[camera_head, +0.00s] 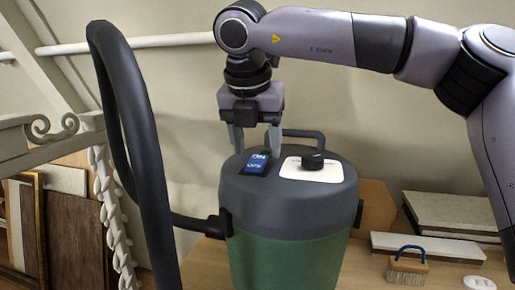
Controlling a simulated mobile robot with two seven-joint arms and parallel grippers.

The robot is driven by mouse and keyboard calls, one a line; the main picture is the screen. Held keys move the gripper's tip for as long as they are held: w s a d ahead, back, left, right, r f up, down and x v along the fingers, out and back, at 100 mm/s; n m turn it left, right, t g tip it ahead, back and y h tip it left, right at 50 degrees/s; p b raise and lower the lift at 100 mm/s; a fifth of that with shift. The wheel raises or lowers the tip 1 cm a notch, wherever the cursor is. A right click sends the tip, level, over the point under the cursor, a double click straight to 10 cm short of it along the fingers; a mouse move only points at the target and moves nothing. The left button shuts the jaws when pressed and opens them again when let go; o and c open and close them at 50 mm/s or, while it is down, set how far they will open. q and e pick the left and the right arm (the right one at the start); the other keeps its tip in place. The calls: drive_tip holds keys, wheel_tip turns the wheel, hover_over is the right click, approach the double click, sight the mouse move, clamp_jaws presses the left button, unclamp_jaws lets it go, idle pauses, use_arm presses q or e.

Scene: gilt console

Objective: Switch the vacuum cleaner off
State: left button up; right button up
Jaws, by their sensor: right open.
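The vacuum cleaner (288,245) stands upright with a green drum and a dark grey lid. On its lid is a blue rocker switch (257,163) with white lettering; I cannot tell which way it is pressed. To the right of the switch is a black knob (313,160) on a white plate. My right gripper (255,152) points down just above and behind the switch, its two fingers apart and empty. I cannot tell whether a fingertip touches the lid. My left gripper is out of view.
A thick black hose (137,140) arches up at the left of the vacuum. A black lid handle (304,134) rises behind the knob, close to my right gripper. A brush (408,267) with a blue handle and pale slabs (428,247) lie at the right. A white scrolled frame (45,150) stands left.

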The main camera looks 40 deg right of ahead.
sight(253, 168)
drive_tip(key=v, duration=0.5)
drive_tip(key=shift+a+r, duration=0.1)
drive_tip(key=shift+r, duration=0.2)
drive_tip(key=shift+s+f, duration=0.1)
